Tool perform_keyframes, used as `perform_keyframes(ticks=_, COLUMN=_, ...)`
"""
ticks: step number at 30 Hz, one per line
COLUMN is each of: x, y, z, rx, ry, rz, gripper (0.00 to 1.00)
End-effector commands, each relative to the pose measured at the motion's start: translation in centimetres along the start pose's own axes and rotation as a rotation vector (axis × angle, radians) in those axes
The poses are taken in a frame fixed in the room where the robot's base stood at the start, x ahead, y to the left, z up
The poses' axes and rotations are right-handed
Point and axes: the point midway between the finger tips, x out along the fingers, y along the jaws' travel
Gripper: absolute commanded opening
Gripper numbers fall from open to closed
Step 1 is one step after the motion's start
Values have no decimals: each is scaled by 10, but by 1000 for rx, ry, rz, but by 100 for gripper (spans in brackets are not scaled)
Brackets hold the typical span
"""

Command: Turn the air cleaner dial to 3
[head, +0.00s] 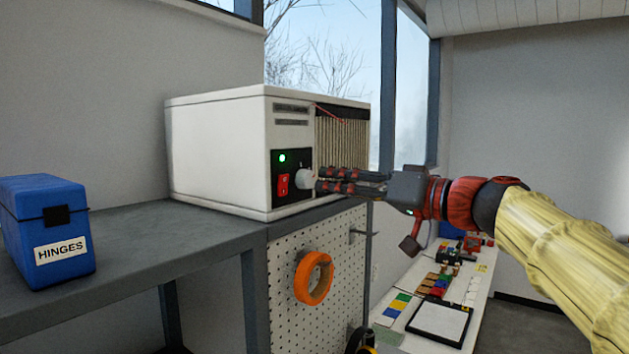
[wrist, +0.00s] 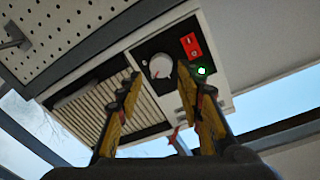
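The air cleaner (head: 215,150) is a white box on the grey shelf, with a pleated filter grille on its front right side. Its black panel carries a red switch (head: 283,185), a lit green lamp (head: 282,158) and a pale round dial (head: 306,179). My gripper (head: 318,180) points at the dial from the right. In the wrist view its fingers (wrist: 158,82) are apart, with the dial framed between their tips; I cannot tell whether they touch it.
A blue box labelled HINGES (head: 48,232) stands on the grey shelf (head: 150,262) at left. Below the air cleaner, an orange tape roll (head: 313,278) hangs on a white pegboard (head: 340,250). A lower table (head: 385,312) with coloured pieces and trays lies behind my arm.

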Motion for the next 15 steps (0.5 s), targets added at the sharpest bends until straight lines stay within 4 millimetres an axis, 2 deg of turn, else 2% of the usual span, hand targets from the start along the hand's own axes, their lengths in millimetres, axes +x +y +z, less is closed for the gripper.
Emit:
perform_keyframes(ticks=3, x=20, y=-2, z=-2, rx=1, ry=-2, rz=-3, gripper=37)
perform_keyframes(ticks=9, x=48, y=-2, z=-2, rx=1, ry=-2, rz=-1, gripper=37)
perform_keyframes(ticks=15, x=60, y=-2, z=-1, rx=0, ry=-1, rz=0, gripper=37)
